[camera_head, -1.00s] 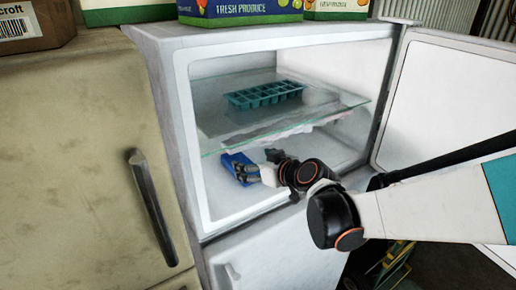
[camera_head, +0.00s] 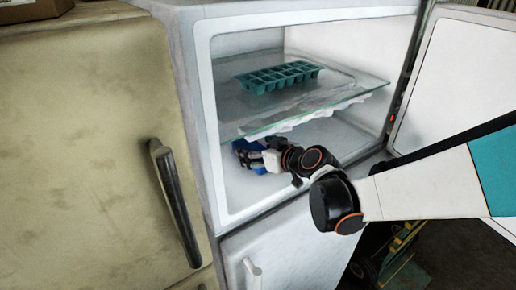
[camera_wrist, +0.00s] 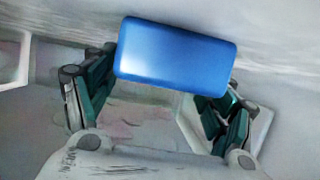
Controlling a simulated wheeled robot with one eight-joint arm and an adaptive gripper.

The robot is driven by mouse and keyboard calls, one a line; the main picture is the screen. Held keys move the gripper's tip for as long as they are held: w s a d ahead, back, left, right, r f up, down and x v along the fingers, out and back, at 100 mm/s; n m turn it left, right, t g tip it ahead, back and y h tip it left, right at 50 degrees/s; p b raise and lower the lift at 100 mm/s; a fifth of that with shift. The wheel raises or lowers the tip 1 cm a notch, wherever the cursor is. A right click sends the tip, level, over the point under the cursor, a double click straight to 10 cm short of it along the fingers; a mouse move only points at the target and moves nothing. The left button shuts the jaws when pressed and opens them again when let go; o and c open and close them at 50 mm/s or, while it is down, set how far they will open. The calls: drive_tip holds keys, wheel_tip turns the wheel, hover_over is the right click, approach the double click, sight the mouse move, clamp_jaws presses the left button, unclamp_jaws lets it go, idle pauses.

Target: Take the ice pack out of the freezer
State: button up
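The ice pack (camera_head: 241,149) is a blue block with rounded corners. It is low in the freezer, below the glass shelf, towards the left side. My gripper (camera_head: 258,155) reaches in under the shelf and partly hides it in the head view. In the wrist view the ice pack (camera_wrist: 176,57) fills the space at the ends of the two spread fingers (camera_wrist: 170,72). Its ends are close to both fingertips, and it covers part of the right one. I see no clear squeeze on it. Whether it is clear of the freezer floor cannot be told.
A glass shelf (camera_head: 235,117) with a teal ice tray (camera_head: 278,77) is just above my gripper. The freezer's left wall is close to the pack. The freezer door (camera_head: 445,90) stands open at the right. A beige cabinet (camera_head: 80,140) stands at the left.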

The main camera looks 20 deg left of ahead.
drive_tip(key=shift+a, duration=0.1)
drive_tip(key=c, duration=1.1)
drive_tip(key=shift+o, duration=0.2)
drive_tip(key=shift+w, duration=0.1)
